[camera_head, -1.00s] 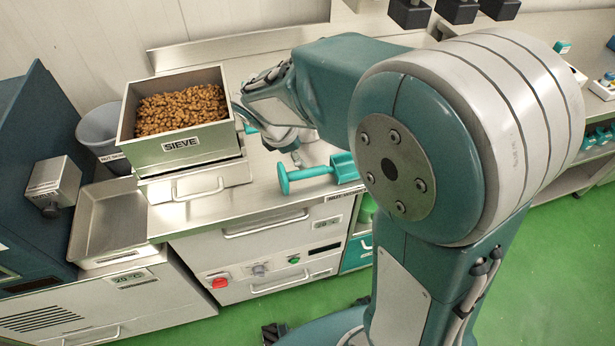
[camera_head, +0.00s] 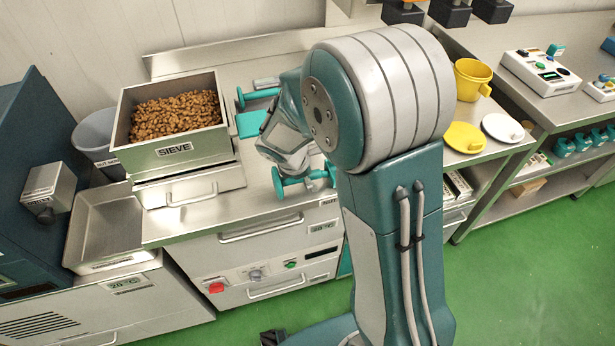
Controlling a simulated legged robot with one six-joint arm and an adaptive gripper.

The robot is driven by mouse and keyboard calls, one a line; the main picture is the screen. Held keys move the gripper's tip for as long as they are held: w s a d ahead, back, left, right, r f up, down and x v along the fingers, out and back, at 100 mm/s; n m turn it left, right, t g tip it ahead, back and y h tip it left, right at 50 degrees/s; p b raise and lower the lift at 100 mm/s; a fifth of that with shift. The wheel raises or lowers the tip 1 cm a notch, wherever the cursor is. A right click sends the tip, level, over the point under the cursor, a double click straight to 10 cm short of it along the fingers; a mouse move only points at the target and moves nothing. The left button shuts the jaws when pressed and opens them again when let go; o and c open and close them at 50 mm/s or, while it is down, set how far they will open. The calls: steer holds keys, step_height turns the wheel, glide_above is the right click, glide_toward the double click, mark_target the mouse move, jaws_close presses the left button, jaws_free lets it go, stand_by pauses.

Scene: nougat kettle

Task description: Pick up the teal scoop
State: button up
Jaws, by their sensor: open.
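A teal scoop (camera_head: 292,181) lies near the front edge of the steel counter (camera_head: 215,218), right of the sieve box. Its round end disc and handle show at the left. Its right part is partly hidden by my gripper and arm. My gripper (camera_head: 308,172) is open, pointing down over the scoop. Its fingertips are hard to make out, and I cannot tell whether they touch the scoop. A second teal handled tool (camera_head: 258,95) lies farther back, with a flat teal piece (camera_head: 250,124) in front of it.
The steel box marked SIEVE (camera_head: 175,150), full of brown nuts (camera_head: 178,113), stands left of my gripper. A grey bucket (camera_head: 95,130) and an empty tray (camera_head: 105,222) are farther left. A yellow mug (camera_head: 472,78) stands on the right counter.

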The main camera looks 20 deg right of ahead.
steer(key=shift+a+f, duration=0.1)
steer(key=shift+a, duration=0.05)
jaws_close()
steer(key=shift+r, duration=0.4)
step_height(320, 180, up, 2)
steer(key=shift+r, duration=0.15)
steer(key=s+a+r, duration=0.2)
steer(key=s+r, duration=1.1)
steer(key=r, duration=0.2)
steer(key=shift+s+a, duration=0.35)
steer(key=shift+s, duration=0.05)
